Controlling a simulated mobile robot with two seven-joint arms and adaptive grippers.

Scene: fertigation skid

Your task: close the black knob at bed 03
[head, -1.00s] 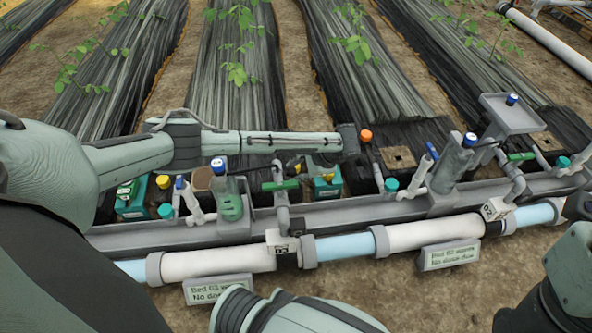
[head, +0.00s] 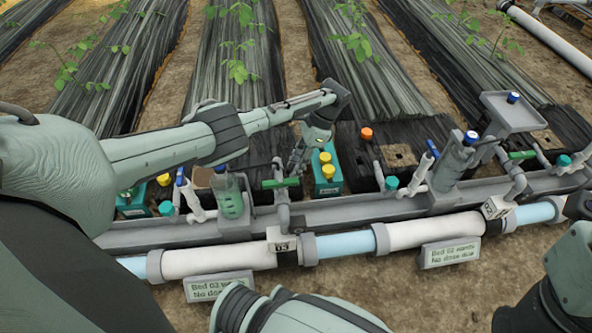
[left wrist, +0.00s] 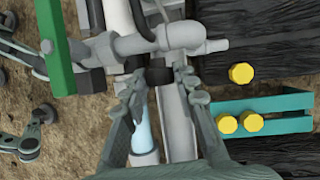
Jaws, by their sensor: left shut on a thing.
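The black knob (left wrist: 160,75) shows in the left wrist view on the grey pipework, between my left fingertips. My left gripper (left wrist: 161,88) is shut on it, with one finger on each side. In the head view my left gripper (head: 296,170) reaches down behind the pipe riser, beside the green lever (head: 281,183); the knob is hard to make out there. The tag 03 (head: 283,245) is on the pipe below this riser, and the bed 03 sign (head: 217,287) is at the front. My right gripper (left wrist: 44,88) shows open and empty at the left of the left wrist view.
A teal box with yellow caps (head: 327,174) stands just right of my left gripper. The grey trough (head: 350,225) and white pipe (head: 205,262) run across the front. Bed 02's fittings are to the right.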

